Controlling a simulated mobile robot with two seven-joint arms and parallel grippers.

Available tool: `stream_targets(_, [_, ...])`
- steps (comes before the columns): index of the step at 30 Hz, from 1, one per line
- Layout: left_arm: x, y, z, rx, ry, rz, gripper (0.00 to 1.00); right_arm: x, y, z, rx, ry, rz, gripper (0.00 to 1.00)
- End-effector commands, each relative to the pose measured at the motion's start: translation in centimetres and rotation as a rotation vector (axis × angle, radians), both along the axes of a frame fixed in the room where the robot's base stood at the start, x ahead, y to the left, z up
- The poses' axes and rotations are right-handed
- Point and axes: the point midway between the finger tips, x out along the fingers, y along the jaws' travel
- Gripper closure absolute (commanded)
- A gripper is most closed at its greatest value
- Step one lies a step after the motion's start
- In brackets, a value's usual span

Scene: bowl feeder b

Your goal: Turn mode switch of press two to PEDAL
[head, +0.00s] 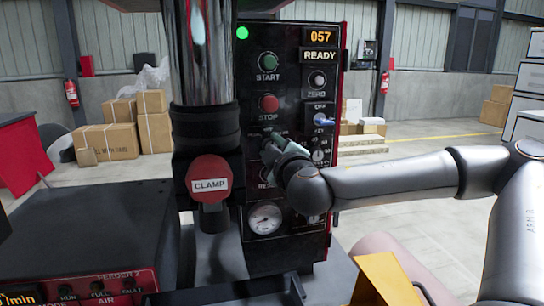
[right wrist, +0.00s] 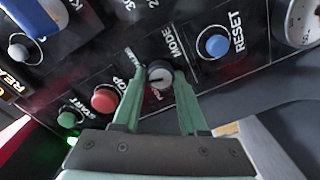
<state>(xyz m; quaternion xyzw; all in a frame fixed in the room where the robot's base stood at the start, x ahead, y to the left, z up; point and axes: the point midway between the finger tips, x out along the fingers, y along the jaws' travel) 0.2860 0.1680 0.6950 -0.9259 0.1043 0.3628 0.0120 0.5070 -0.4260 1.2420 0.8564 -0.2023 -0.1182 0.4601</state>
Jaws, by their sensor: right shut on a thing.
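The black control panel (head: 290,90) of the press stands ahead, with a "057" and a "READY" display. The mode switch (right wrist: 159,75) is a small round grey knob beside the word MODE in the right wrist view. My right gripper (right wrist: 158,82) has its two green fingers on either side of this knob, shut on it. The small lettering around the knob is partly hidden, and I cannot read its setting surely. In the head view my right gripper (head: 272,146) covers the knob. My left gripper is not in view.
Close by are the green START button (right wrist: 67,118), red STOP button (right wrist: 105,98) and blue RESET button (right wrist: 215,43). A red CLAMP knob (head: 209,180) sticks out left of the panel. A pressure gauge (head: 265,218) sits low on the panel. A feeder box (head: 90,230) stands front left.

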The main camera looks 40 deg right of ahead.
Motion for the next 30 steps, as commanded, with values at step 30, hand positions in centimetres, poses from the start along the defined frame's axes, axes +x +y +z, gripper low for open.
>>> stream_targets(30, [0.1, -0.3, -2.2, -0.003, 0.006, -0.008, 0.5, 0.0, 0.0, -0.2, -0.796, 0.44, -0.003, 1.0])
